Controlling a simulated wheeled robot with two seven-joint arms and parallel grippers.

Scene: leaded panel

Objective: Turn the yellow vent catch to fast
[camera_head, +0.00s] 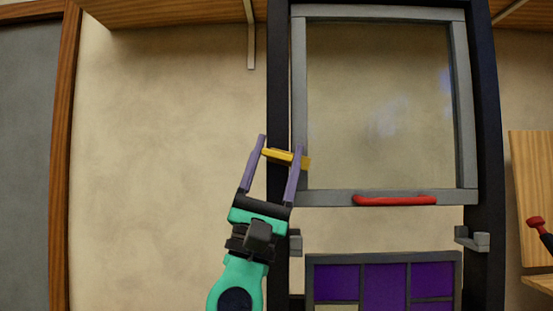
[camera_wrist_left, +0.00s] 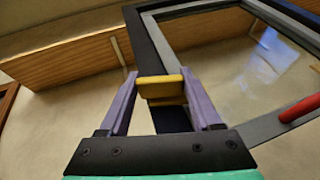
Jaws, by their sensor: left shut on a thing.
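The yellow vent catch (camera_head: 279,155) sits at the left post of the dark frame, beside the lower left part of the grey-framed glass vent (camera_head: 380,105). It lies nearly level, with its right end over the vent's grey edge. My left gripper (camera_head: 281,147) is shut on the catch, one purple finger at each side. The left wrist view shows the yellow catch (camera_wrist_left: 161,88) between the two fingertips. Part of the catch is hidden behind the right finger. My right gripper is not in view.
A red handle (camera_head: 395,200) runs along the vent's bottom rail. Grey brackets (camera_head: 473,239) stand on the posts below it. A purple leaded panel (camera_head: 384,284) is at the bottom. A wooden shelf (camera_head: 185,12) is above left. The wall left of the frame is clear.

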